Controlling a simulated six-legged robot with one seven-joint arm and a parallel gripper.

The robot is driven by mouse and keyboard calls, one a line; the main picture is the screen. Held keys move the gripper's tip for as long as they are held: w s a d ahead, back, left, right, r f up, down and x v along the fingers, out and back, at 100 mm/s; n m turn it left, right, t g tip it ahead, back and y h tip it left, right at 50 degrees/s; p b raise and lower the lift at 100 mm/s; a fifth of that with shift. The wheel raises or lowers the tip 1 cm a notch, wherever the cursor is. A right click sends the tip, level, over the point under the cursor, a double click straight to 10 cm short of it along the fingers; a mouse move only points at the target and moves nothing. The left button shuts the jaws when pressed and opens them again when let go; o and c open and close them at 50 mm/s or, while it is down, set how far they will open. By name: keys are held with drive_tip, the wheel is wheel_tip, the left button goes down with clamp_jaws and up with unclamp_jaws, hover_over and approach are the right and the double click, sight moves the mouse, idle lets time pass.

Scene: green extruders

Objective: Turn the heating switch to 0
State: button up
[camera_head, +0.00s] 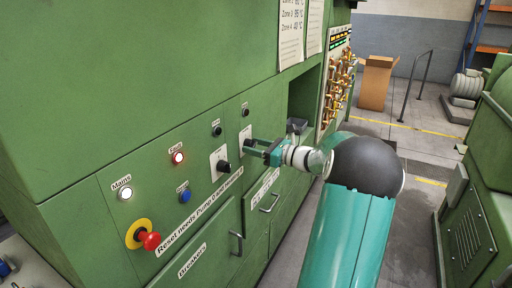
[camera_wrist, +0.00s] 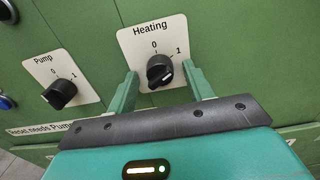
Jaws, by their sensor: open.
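The heating switch (camera_wrist: 159,70) is a black rotary knob on a pale plate labelled "Heating", with 0 at the top and 1 at the upper right. Its pointer seems turned toward the 1 side, but I cannot be sure of its exact angle. My gripper (camera_wrist: 160,78) is open, with one green finger on each side of the knob. I cannot tell whether either finger touches it. In the head view, my gripper (camera_head: 257,150) is at the cabinet front, over the lower part of the heating plate (camera_head: 245,134), and the knob is hidden.
The similar pump switch (camera_wrist: 60,92) is close on the left. The head view shows a lit mains lamp (camera_head: 125,193), a red emergency button (camera_head: 151,241), a blue button (camera_head: 184,196) and a drawer handle (camera_head: 270,203) below. The aisle floor (camera_head: 422,140) at the right is open.

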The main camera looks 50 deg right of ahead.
drive_tip(key=c, duration=1)
drive_tip(key=shift+o, duration=0.2)
drive_tip(key=shift+n, duration=0.3)
drive_tip(key=n, duration=1.1)
drive_tip(key=shift+d, duration=0.1)
drive_tip(key=shift+n, duration=0.3)
drive_tip(key=o, duration=1)
drive_tip(key=shift+c, duration=0.2)
